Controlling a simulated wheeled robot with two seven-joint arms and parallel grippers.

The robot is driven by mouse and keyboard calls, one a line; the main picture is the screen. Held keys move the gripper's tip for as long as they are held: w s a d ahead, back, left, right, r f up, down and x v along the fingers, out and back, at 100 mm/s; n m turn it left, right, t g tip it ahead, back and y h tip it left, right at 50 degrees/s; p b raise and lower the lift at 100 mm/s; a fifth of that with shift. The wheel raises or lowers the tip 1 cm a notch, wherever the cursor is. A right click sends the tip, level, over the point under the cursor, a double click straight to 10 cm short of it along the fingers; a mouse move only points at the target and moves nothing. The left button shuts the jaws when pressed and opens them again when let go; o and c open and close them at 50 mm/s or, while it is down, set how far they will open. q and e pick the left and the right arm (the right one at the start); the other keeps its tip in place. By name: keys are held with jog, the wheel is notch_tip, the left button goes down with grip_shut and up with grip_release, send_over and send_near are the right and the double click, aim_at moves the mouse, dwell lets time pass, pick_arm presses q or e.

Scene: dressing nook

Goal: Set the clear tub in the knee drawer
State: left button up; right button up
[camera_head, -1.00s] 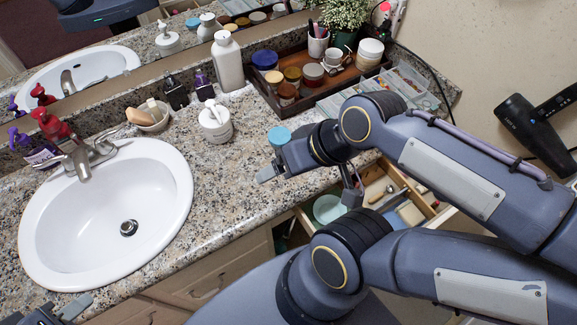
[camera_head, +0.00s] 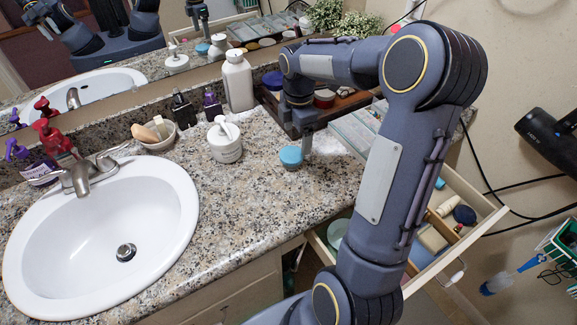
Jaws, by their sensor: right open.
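A small round tub with a blue lid (camera_head: 291,155) stands on the granite counter, right of the white jar. It looks like the clear tub; little of its body shows below the lid. My right gripper (camera_head: 299,137) points down just behind and above it, open, its fingertips close to the lid. I cannot tell whether they touch it. The knee drawer (camera_head: 476,236) is pulled open below the counter's front edge, partly hidden by my right arm. It holds a pale green round dish (camera_head: 337,232) and small items in compartments. My left gripper is not in view.
The sink (camera_head: 100,240) fills the left. A white jar (camera_head: 225,142), a tall white bottle (camera_head: 238,80) and dark bottles stand near the mirror. A brown tray (camera_head: 348,103) lies behind my right gripper.

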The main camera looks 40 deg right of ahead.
aim_at(295, 153)
jog(key=shift+w+d+f, duration=0.15)
jog(key=shift+f, duration=0.7)
jog(key=f, duration=0.6)
jog(key=shift+w+a+f+b, duration=0.15)
jog(key=shift+a+f+b, duration=0.05)
jog(key=shift+f+b, duration=0.15)
jog(key=c, duration=1.1)
jog(key=shift+r, duration=0.15)
jog(key=shift+r, duration=0.6)
jog(key=s+a+r, duration=0.8)
jog(key=s+r, duration=0.3)
jog(key=shift+a+r+p, duration=0.3)
jog(key=shift+a+p, duration=0.05)
